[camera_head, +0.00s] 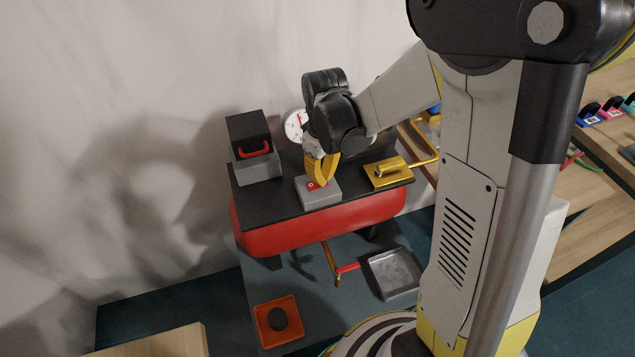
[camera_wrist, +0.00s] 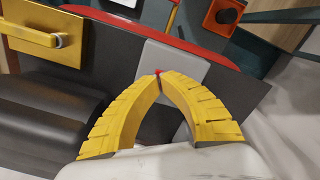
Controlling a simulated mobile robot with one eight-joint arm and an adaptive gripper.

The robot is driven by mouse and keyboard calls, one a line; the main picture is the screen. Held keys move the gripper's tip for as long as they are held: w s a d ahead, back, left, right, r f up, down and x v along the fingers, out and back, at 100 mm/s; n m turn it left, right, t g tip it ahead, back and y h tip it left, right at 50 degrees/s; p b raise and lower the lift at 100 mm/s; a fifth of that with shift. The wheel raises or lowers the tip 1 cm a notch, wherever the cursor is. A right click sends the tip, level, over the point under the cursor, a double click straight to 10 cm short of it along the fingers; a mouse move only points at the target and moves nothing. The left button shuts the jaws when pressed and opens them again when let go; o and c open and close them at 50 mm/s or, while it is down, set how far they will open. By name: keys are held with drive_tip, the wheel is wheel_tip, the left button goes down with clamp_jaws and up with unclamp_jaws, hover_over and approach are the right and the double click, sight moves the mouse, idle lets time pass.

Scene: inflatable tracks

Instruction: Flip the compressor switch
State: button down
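The compressor (camera_head: 300,232) is a red tank with a flat black top, against the wall in the head view. A grey switch box (camera_head: 320,194) with a red switch (camera_head: 313,186) sits on that top. My gripper (camera_head: 319,183) has yellow fingers pointing down over the box. In the wrist view my gripper (camera_wrist: 160,75) has its fingertips together, in front of the grey switch box (camera_wrist: 172,65). A small bit of the red switch (camera_wrist: 158,71) shows at the tips. Most of the switch is hidden, and I cannot tell whether the fingers touch it.
A black box with a red handle (camera_head: 248,135) stands on the compressor's left end. A round gauge (camera_head: 297,125) is behind. A yellow plate with a lever (camera_head: 388,172) is to the right. Below are a grey tray (camera_head: 395,273) and an orange piece with a black knob (camera_head: 264,330).

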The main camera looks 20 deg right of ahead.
drive_tip(key=shift+f, duration=0.35)
drive_tip(key=shift+r, duration=0.1)
drive_tip(key=shift+r+p, duration=2.4)
drive_tip(key=shift+r, duration=1.05)
drive_tip(key=shift+s+r, duration=0.15)
drive_tip(key=shift+r, duration=0.25)
drive_tip(key=s+r+m+t+b, duration=0.3)
drive_tip(key=s+r+m+t, duration=0.3)
drive_tip(key=s+r, duration=0.4)
drive_tip(key=shift+s+t, duration=0.6)
drive_tip(key=shift+s, duration=0.6)
